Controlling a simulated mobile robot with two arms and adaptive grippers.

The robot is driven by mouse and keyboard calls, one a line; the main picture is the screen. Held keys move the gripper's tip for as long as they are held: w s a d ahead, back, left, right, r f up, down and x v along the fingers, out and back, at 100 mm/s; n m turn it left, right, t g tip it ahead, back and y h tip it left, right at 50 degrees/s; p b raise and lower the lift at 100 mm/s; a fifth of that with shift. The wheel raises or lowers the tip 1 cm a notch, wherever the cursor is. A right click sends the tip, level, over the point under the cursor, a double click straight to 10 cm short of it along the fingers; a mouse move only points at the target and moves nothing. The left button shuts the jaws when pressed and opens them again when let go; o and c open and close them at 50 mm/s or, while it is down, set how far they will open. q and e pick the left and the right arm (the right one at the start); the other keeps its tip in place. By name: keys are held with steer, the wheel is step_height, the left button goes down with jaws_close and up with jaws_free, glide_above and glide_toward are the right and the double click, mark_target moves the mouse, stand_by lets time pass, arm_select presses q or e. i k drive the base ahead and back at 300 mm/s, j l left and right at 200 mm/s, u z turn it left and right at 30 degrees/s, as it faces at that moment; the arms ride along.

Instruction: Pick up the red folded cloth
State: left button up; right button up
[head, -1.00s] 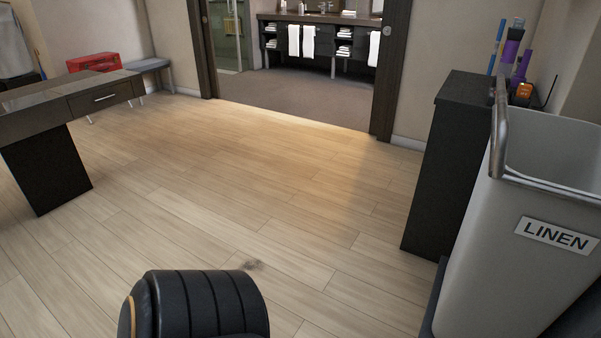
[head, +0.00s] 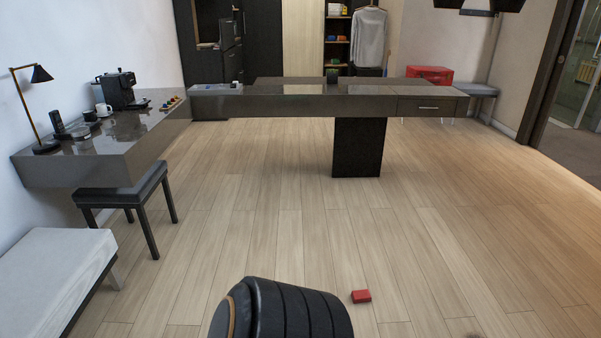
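A small red folded-looking item (head: 361,296) lies flat on the wooden floor at the lower middle of the head view. It looks like the red folded cloth, but it is too small to make out the folds. Neither of my grippers is in view.
A long dark glossy table (head: 300,103) crosses the back on a black pedestal (head: 358,147). A stool (head: 122,193) and pale bench (head: 52,274) stand left, below a desk (head: 105,150). A red case (head: 430,75) sits far right. The middle floor is open.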

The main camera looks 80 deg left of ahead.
mark_target(359, 295)
steer(key=u, duration=2)
